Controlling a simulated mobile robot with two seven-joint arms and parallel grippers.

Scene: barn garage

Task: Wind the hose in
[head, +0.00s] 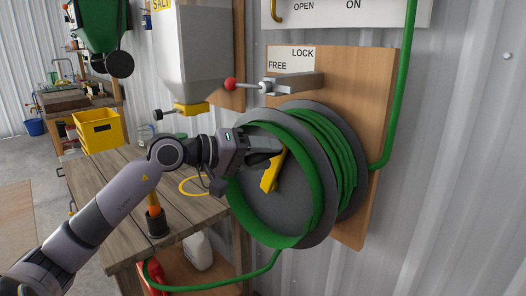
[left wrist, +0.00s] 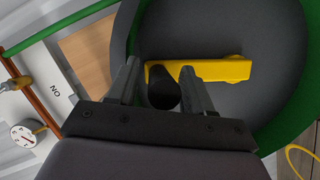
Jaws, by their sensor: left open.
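The grey hose reel (head: 275,205) is mounted on a wooden board on the wall. Green hose (head: 325,150) is wound on it, and a loose length runs from its bottom to the left. A yellow crank (head: 271,172) is on the reel's face; it also shows in the left wrist view (left wrist: 225,69). My left gripper (head: 272,150) is at the crank, its fingers open on either side of the black crank knob (left wrist: 163,90). I cannot tell whether they touch it. A red-knobbed lever (head: 231,84) above the reel points left, below the FREE label. My right gripper is not in view.
A wooden workbench (head: 115,180) stands left of the reel, with a yellow crate (head: 98,130) and an orange-and-black tool (head: 156,215). A grey hopper (head: 197,50) hangs above it. A white jug (head: 198,250) sits on the shelf below. The corrugated wall to the right is clear.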

